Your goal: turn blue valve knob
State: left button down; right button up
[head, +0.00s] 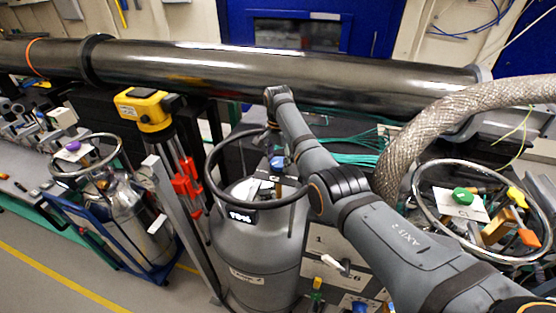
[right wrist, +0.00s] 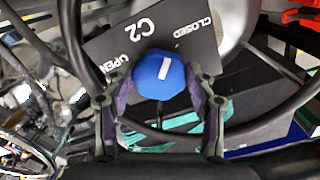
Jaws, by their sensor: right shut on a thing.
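The blue valve knob (right wrist: 160,67) has a white pointer mark. It sits on a dark plate (right wrist: 140,38) lettered C2, with OPEN at the lower left and CLOSED at the upper right. My right gripper (right wrist: 159,85) has a finger on each side of the knob and is shut on it. In the head view the blue knob (head: 277,162) shows small at the top of a grey tank (head: 262,250), inside its dark ring handle (head: 211,172). My right arm reaches over from the lower right. My left gripper is not in view.
A large dark pipe (head: 250,67) runs across behind the tank. A braided hose (head: 430,115) arches at the right above another ringed vessel with a green knob (head: 462,196). A yellow instrument on a tripod (head: 146,107) stands left. Floor (head: 50,270) is clear at lower left.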

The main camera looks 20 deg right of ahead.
aim_at(281, 162)
jog(key=n, duration=0.4)
jog(key=shift+r+n, duration=0.1)
jog(key=shift+n, duration=0.2)
jog(key=n, duration=0.5)
jog(key=shift+d, duration=0.15)
jog(key=n, duration=0.5)
jog(key=shift+d, duration=0.15)
jog(key=n, duration=0.4)
jog(key=shift+d+n, duration=0.1)
jog(key=shift+n, duration=0.6)
jog(key=o, duration=1.2)
jog(key=shift+s, duration=0.1)
jog(key=shift+c, duration=0.2)
notch_tip(281, 162, up, 12)
